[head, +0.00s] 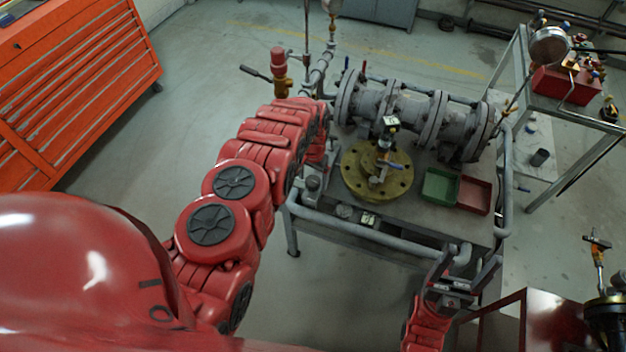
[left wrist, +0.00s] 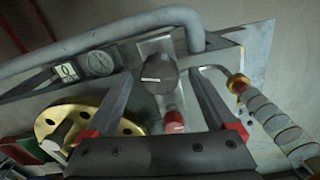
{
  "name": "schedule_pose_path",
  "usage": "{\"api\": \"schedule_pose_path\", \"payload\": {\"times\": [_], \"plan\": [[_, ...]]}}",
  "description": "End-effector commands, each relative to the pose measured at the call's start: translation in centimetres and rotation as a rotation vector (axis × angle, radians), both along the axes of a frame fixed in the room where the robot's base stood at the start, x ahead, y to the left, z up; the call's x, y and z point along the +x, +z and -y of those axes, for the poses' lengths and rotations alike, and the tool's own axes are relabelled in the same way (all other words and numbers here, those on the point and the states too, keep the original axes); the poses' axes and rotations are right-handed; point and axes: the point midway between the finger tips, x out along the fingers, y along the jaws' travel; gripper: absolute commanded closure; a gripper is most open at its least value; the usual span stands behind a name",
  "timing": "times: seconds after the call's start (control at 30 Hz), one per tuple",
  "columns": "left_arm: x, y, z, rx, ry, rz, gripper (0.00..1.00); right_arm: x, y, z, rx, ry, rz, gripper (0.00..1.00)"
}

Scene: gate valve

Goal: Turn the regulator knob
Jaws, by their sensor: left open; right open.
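The regulator knob (left wrist: 158,72) is a dark grey round cap with a white mark, on a pale block. In the left wrist view it sits between my left gripper's open fingertips (left wrist: 162,76), with a visible gap on each side. I cannot tell whether the tips reach its depth. In the head view the knob (head: 313,183) shows at the table's near left corner. My left gripper (head: 320,160) is just above it there, partly hidden by my own arm. My right gripper (head: 464,268) is open and empty at the table's near right side.
A grey pipe rail (head: 370,240) runs along the table's front edge. Small gauges (left wrist: 100,62) and a brass flange (head: 352,180) lie to the knob's right in the head view. A red cap (left wrist: 174,122) is close to the knob. Green (head: 440,186) and red (head: 474,195) trays stand farther right.

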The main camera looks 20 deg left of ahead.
Motion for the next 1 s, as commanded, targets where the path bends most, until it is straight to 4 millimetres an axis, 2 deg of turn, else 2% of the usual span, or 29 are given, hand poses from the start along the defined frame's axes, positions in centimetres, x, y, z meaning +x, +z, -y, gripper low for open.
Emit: {"api": "schedule_pose_path", "payload": {"times": [0.23,0.7,0.83,1.0], "plan": [[0.0,0.0,0.0,0.000,0.000,0.000,0.13,0.0,0.0,0.0,0.000,0.000,0.000,0.28],[0.0,0.0,0.0,0.000,0.000,0.001,0.96,0.0,0.0,0.0,0.000,0.000,0.000,0.28],[0.1,-0.3,0.0,0.001,0.041,0.001,0.96,0.0,-0.8,0.0,0.000,0.000,0.000,0.28],[0.1,-0.4,0.0,0.000,0.192,0.002,0.96,0.0,-2.6,0.0,0.000,0.000,0.000,0.28]]}}
